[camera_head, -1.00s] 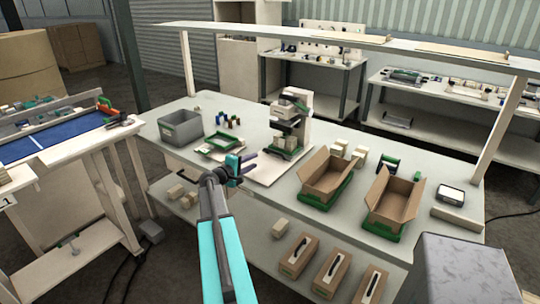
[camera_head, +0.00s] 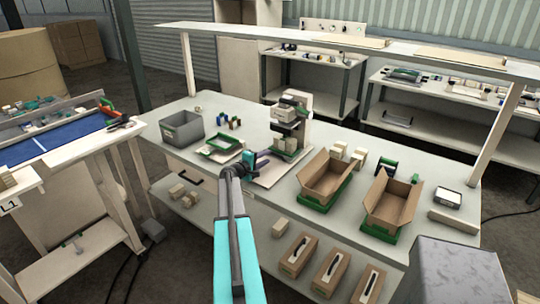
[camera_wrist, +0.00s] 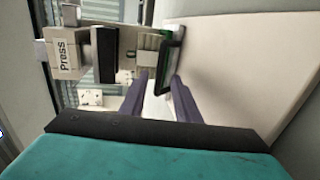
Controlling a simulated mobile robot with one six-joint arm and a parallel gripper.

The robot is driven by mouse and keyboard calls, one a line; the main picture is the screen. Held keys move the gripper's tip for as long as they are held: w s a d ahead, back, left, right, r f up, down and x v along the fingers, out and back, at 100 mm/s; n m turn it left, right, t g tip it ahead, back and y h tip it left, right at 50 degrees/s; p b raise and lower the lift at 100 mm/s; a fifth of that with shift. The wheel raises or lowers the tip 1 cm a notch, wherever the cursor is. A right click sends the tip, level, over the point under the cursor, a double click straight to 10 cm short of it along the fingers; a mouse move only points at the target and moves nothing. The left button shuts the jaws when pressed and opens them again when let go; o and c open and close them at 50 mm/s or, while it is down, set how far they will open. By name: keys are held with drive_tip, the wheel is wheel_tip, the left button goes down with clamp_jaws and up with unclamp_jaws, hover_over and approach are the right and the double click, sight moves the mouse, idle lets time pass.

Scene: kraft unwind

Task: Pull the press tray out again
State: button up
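The press (camera_head: 293,118) is a cream machine on the workbench. In the wrist view it lies sideways at the left, with a "Press" label on its head (camera_wrist: 66,52). The green press tray (camera_head: 288,154) sits at the press base. In the wrist view, the green front of the tray (camera_wrist: 163,47) carries a dark bar handle, with a pale block beside it. My gripper (camera_head: 265,157) is just in front of the tray. Its two purple fingers (camera_wrist: 159,77) are open and point at the handle, whose near end shows around the gap between the tips. Contact cannot be told.
A pale board (camera_head: 268,176) lies under the press. A green-rimmed tray (camera_head: 219,144) and a grey bin (camera_head: 181,129) stand to the left. Two open cartons (camera_head: 325,180) on green bases stand to the right. Small coloured bottles (camera_head: 233,122) stand behind the left tray.

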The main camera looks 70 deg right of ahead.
drive_tip(key=shift+p+x, duration=0.6)
drive_tip(key=shift+x, duration=1.3)
drive_tip(key=shift+c, duration=0.2)
clamp_jaws()
